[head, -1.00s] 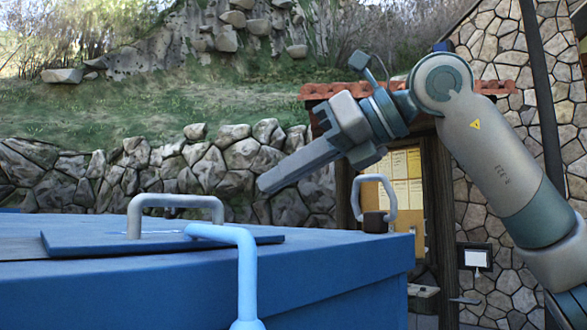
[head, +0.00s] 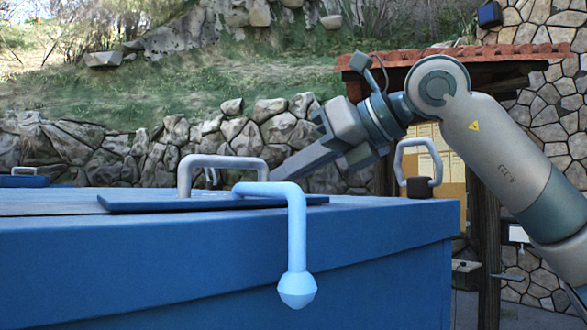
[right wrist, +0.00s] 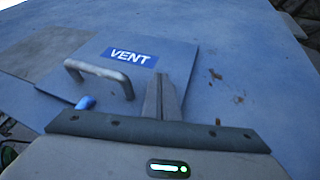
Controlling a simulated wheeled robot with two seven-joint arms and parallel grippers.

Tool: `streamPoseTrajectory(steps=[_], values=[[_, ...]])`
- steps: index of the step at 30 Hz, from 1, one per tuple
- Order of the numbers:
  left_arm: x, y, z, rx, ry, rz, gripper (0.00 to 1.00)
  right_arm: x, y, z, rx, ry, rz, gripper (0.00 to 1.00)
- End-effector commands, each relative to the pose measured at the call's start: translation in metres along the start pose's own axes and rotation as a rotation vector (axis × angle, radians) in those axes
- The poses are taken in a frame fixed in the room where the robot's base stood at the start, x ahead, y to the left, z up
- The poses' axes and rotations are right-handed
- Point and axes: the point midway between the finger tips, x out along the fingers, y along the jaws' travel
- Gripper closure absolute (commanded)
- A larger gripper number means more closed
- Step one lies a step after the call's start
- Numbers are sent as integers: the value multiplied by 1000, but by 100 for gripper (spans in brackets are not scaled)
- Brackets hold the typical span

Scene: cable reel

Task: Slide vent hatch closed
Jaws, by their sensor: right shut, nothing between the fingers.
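The vent hatch (head: 140,204) is a flat blue plate on the top of a large blue box. It carries a grey bar handle (head: 222,161). In the right wrist view the hatch (right wrist: 182,62) bears a blue VENT label (right wrist: 130,56), with the handle (right wrist: 100,72) beside it. My right gripper (head: 277,176) is shut and empty, low over the box top to the right of the handle. In the right wrist view its fingers (right wrist: 162,85) overlap the hatch plate, apart from the handle. Whether they touch the plate is unclear. My left gripper is not in view.
A light blue bent rod with a knob (head: 297,245) hangs over the box's front edge near the hatch. A grey ring handle (head: 420,160) stands at the box's right corner. A darker grey patch (right wrist: 55,43) lies left of the hatch.

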Motion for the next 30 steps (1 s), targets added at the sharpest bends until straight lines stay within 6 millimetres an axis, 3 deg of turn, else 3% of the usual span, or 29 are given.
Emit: streamPoseTrajectory(steps=[20,30], values=[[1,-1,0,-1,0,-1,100,1,1,0,-1,0,1,100],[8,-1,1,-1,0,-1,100,7,17,-1,-1,0,2,100]])
